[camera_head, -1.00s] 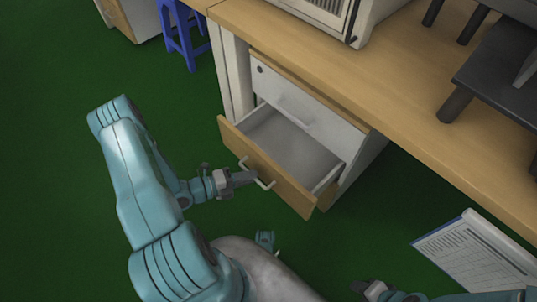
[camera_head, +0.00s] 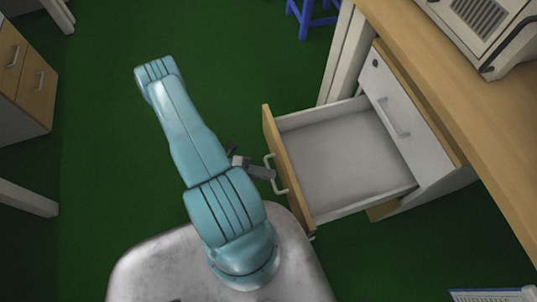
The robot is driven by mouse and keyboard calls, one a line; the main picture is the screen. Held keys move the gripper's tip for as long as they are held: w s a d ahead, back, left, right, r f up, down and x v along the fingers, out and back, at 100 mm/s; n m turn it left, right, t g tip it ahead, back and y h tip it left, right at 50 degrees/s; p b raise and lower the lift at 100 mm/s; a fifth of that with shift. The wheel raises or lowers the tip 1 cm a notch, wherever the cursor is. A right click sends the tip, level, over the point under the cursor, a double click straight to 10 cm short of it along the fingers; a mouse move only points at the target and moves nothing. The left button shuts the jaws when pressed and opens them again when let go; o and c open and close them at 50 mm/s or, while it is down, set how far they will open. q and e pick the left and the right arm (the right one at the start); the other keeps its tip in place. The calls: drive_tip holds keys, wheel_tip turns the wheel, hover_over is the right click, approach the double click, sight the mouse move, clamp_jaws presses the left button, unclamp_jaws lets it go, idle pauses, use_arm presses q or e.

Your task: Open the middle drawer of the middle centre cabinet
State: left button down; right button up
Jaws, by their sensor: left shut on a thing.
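The cabinet (camera_head: 424,150) stands under the desk at the right, with a white upper drawer (camera_head: 395,112) that is closed and has a lock and a handle. Below it, the middle drawer (camera_head: 345,165) is pulled far out; its grey inside is empty. Its wooden front (camera_head: 285,165) faces left and carries a pale bar handle (camera_head: 279,182). My left gripper (camera_head: 270,174) is shut on this handle, partly hidden behind my own arm. Part of a lower wooden front (camera_head: 384,210) shows beneath the open drawer. My right gripper is out of view.
The wooden desk top (camera_head: 470,85) runs along the right with a white device (camera_head: 480,25) on it. A blue stool (camera_head: 312,18) stands at the top. Another cabinet (camera_head: 30,80) is at the far left. Green floor (camera_head: 100,170) is clear between.

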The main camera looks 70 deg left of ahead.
use_arm(q)
drive_tip(key=shift+w, duration=0.1)
drive_tip(key=c, duration=1.2)
unclamp_jaws()
drive_tip(key=p+v, duration=0.2)
drive_tip(key=v, duration=1.4)
drive_tip(key=shift+a, duration=0.15)
